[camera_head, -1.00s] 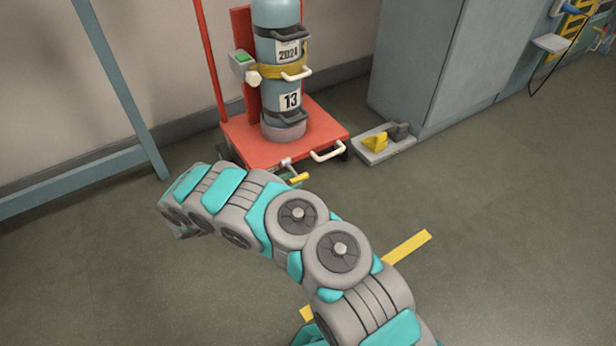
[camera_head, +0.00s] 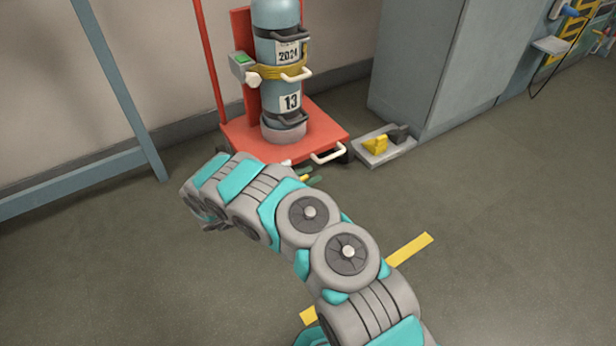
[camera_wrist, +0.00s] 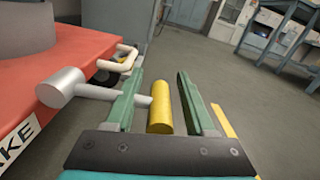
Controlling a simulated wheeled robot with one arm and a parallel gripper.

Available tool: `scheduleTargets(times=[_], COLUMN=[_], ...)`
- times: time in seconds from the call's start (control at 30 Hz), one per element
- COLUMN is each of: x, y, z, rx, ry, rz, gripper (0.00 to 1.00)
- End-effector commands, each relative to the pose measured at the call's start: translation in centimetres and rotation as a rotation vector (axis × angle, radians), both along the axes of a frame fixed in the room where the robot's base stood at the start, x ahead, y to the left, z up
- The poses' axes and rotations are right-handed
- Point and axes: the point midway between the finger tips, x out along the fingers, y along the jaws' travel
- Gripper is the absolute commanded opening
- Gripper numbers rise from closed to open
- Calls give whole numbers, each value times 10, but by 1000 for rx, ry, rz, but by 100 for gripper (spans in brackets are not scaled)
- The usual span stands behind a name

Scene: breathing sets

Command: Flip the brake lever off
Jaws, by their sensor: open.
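The brake lever has a grey cylindrical hub (camera_wrist: 62,88) on the side of the red cart and a thin pale rod ending in a yellow grip (camera_wrist: 160,108). My gripper (camera_wrist: 159,78) is open, with one green finger on each side of the yellow grip in the wrist view. The left finger hides part of the rod. I cannot tell whether either finger touches the grip. In the head view my arm hides most of the lever and gripper; only a bit of yellow and green shows at the cart's front.
The red cart (camera_head: 235,135) carries a blue-grey gas cylinder (camera_head: 278,75) marked 13. A pale handle (camera_head: 328,154) juts from its front edge. A yellow pedal (camera_head: 376,144) on a grey base sits by the grey cabinet (camera_head: 435,60). Floor to the right is open, with a yellow strip (camera_head: 410,249).

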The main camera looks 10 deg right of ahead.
Motion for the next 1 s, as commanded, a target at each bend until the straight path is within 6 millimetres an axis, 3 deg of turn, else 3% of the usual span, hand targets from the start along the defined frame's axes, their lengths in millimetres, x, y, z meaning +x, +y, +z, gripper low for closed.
scheduleTargets(times=[0.13,0.6,1.0], x=[0,0,0], y=[0,0,0], z=[0,0,-1], rx=[0,1,1], ry=[0,1,1], rz=[0,0,0], gripper=[55,2,0])
